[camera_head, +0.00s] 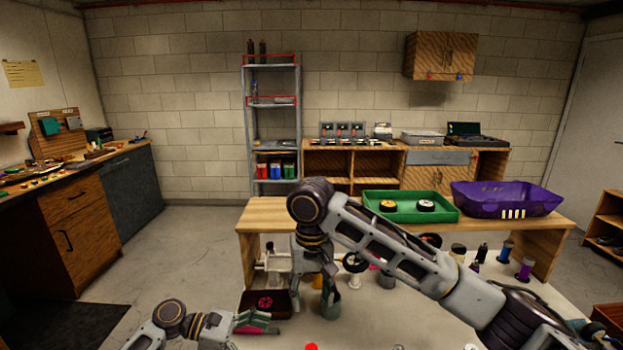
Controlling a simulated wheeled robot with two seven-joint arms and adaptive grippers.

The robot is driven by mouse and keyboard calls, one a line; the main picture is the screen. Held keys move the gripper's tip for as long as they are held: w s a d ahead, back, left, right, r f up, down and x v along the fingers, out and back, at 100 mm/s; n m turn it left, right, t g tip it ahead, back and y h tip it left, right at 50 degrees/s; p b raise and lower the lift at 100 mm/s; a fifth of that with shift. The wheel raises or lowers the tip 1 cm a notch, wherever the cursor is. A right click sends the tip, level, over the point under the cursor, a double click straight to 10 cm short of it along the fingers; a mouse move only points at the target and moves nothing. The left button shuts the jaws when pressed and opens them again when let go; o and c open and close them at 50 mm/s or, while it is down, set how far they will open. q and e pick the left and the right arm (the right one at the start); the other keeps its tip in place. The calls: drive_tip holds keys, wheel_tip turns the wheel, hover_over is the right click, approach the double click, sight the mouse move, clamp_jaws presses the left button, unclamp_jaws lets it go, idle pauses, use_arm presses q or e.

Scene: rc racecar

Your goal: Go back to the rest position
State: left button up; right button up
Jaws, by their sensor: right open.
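My right arm (395,245) comes in from the lower right and bends down at a dark wrist joint. My right gripper (328,284) hangs below that joint over the near white table. It is open, above or beside a green cup-like part (331,304); I cannot tell whether they touch. My left arm (172,318) shows at the bottom left edge of the table, but its gripper is not clearly visible.
A green tray (377,215) with wheels and a purple bin (507,196) stand on the wooden shelf behind the table. A dark box (254,304) lies left of my right gripper. Several spools and bottles stand on the right. Bare white tabletop (375,325) shows in front.

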drive_tip(key=shift+r+p, duration=1.2)
drive_tip(key=shift+r, duration=0.3)
drive_tip(key=shift+r+p, duration=0.5)
drive_tip(key=shift+r, duration=0.05)
drive_tip(key=shift+f, duration=0.1)
